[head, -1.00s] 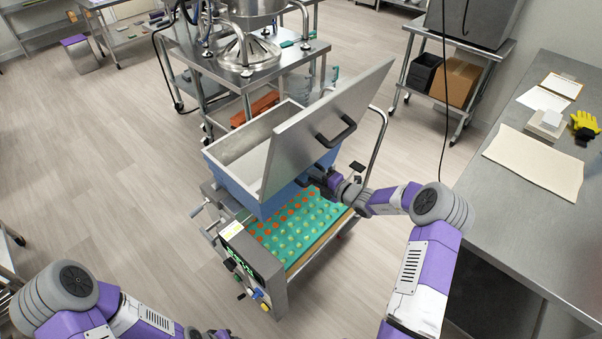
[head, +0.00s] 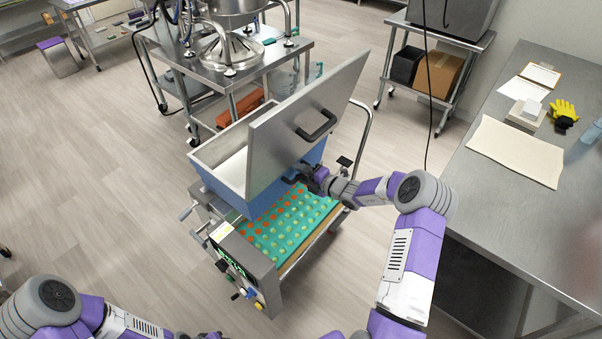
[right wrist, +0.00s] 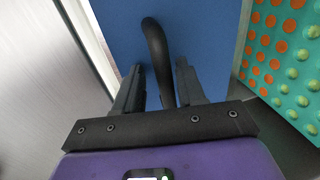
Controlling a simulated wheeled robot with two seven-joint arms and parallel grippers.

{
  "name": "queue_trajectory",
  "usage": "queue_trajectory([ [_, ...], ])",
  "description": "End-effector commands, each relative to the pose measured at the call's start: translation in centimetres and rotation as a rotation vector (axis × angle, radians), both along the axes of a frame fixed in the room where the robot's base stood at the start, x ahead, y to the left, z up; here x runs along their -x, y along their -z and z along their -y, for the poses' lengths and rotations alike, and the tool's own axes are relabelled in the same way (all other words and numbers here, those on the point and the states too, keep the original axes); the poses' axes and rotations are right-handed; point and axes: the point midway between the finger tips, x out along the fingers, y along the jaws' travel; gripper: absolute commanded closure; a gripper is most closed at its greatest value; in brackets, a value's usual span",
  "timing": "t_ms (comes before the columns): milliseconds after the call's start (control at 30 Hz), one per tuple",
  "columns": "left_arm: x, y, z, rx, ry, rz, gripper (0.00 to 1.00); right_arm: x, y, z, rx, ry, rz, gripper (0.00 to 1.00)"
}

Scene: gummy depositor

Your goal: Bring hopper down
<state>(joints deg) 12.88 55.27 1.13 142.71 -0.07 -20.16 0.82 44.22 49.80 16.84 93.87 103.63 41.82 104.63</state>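The hopper (head: 233,196) is a blue box with a pale inside on the depositor machine, above the teal mould tray (head: 291,226). Its grey lid (head: 290,120) stands tilted open, with a black handle on its face. My right gripper (head: 290,180) is at the hopper's near right side, under the lid. In the right wrist view, the gripper (right wrist: 158,88) has its fingers apart on both sides of a black curved handle (right wrist: 155,45) on the blue wall (right wrist: 205,40). Gaps show between handle and fingers. Of my left arm, only links show at the lower left; its gripper is out of view.
The control box (head: 240,266) with buttons is at the machine's front left. A steel cart (head: 225,75) with a funnel stands behind the machine. A steel table (head: 500,205) with a cloth and a yellow glove is at the right. The floor at left is free.

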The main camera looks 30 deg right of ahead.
Motion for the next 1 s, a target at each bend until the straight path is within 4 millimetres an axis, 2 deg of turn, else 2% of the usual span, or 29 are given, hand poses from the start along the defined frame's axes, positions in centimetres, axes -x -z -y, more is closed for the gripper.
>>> queue_trajectory([
  [300,0.0,-0.4,0.0,0.0,0.0,0.0,0.57,4.7,-1.1,2.3,0.003,0.005,-0.002,0.61],
  [433,0.0,-0.4,0.0,0.0,0.0,0.0,0.57,5.9,-1.4,2.8,0.003,0.003,-0.002,0.61],
  [1000,0.0,-0.4,0.0,0.0,0.0,0.0,0.57,6.4,-1.4,3.0,0.002,0.002,-0.003,0.61],
])
